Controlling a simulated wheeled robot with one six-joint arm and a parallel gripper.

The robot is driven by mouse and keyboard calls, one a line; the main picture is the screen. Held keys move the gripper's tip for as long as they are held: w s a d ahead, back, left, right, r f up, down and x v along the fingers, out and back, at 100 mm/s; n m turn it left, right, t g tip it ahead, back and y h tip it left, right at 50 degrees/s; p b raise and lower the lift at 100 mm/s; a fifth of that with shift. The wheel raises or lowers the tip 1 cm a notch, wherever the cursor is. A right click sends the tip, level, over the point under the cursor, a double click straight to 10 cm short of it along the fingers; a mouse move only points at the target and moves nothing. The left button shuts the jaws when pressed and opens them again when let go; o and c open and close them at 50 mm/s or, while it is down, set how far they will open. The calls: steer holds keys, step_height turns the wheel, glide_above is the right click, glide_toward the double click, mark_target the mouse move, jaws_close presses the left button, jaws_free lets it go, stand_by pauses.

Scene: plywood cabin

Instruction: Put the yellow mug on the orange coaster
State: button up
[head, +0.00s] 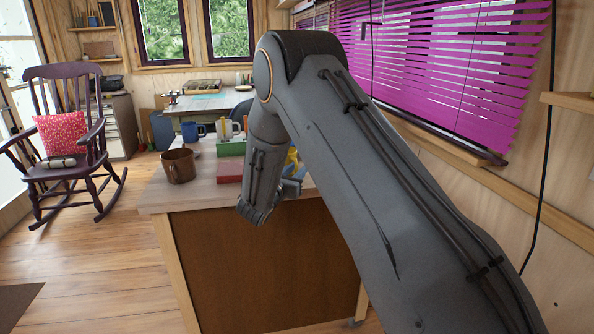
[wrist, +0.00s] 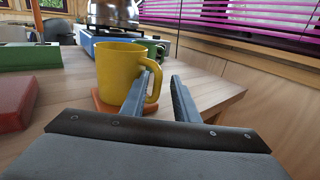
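The yellow mug (wrist: 115,72) stands upright in the wrist view, its handle on the right, toward my gripper. The orange coaster (wrist: 99,104) shows under the mug's base, and the mug appears to rest on it. My gripper (wrist: 163,72) is open, its two fingers apart. The left finger lies at the handle and seems to reach into its loop; the right finger is clear to the right. In the head view, my arm hides most of the yellow mug (head: 291,157), and the coaster cannot be made out there.
A red block (wrist: 14,104) and green object (wrist: 28,56) lie left of the mug. A metal kettle (wrist: 114,14) on a blue stove and a green mug (wrist: 158,48) stand behind. A brown mug (head: 180,166) stands near the table's left edge. Bare tabletop lies to the right.

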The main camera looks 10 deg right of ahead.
steer(key=shift+s+a+r, duration=0.1)
steer(key=shift+a+r, duration=0.05)
steer(key=b+v, duration=0.2)
steer(key=v, duration=1)
steer(key=s+d+f+m+g, duration=0.2)
steer(key=s+d+m+g, duration=0.4)
steer(key=s+d, duration=0.3)
steer(key=s+d+f+m+g, duration=0.3)
steer(key=s+d+m+g, duration=0.35)
steer(key=s, duration=0.35)
steer(key=s+a+f+m+y, duration=0.1)
steer(key=s+a+m+y, duration=0.2)
steer(key=s+m+y, duration=0.2)
steer(key=s+a+m+g+y, duration=0.1)
steer(key=s+a+m+y, duration=0.2)
steer(key=s+m, duration=0.7)
steer(key=m+y, duration=0.1)
steer(key=y, duration=0.1)
steer(key=shift+s+a+f+y, duration=0.35)
steer(key=shift+s+a+y, duration=0.05)
